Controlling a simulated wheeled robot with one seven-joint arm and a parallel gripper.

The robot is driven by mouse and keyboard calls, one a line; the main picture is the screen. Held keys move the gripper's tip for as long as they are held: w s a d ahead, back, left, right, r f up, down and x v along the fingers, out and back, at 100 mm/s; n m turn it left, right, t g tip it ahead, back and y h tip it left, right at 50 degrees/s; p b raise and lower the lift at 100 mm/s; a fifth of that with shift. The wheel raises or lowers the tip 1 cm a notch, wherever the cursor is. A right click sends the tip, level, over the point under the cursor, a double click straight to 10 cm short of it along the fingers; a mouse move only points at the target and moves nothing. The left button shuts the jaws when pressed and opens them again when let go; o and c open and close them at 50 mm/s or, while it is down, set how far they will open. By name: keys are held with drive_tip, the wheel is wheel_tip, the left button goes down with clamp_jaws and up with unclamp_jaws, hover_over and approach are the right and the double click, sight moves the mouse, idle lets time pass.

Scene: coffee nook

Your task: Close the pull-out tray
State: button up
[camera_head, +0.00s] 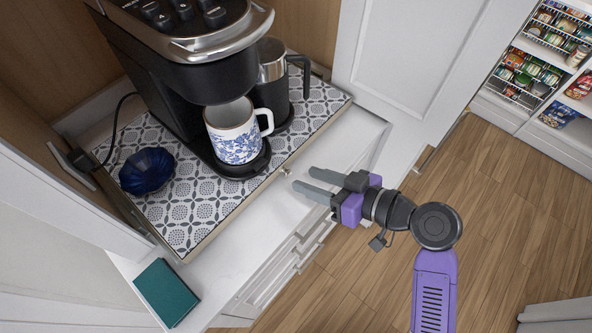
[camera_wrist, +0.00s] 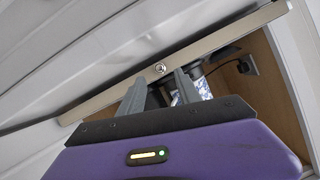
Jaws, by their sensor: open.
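The pull-out tray (camera_head: 190,226) has a grey-and-white patterned top and sticks out from its wooden cabinet bay over the white counter. A small round metal knob (camera_head: 286,172) is on its front edge; the knob also shows in the wrist view (camera_wrist: 159,69) on the tray's long front edge (camera_wrist: 105,98). My gripper (camera_head: 302,180) is open and empty, its two grey fingers pointing at the front edge near the knob. In the wrist view my gripper (camera_wrist: 160,78) has its fingertips on either side of the knob in the picture. I cannot tell whether they touch the tray.
On the tray stand a black coffee machine (camera_head: 165,75), a blue-and-white mug (camera_head: 233,140) on its drip base, a steel carafe (camera_head: 271,62) and a dark blue ribbed bowl (camera_head: 147,170). A teal book (camera_head: 166,292) lies on the counter (camera_head: 225,262). Open wooden floor is at right.

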sight(290, 173)
drive_tip(key=shift+p+x, duration=0.3)
drive_tip(key=shift+x, duration=1.9)
drive_tip(key=shift+c, duration=0.2)
clamp_jaws()
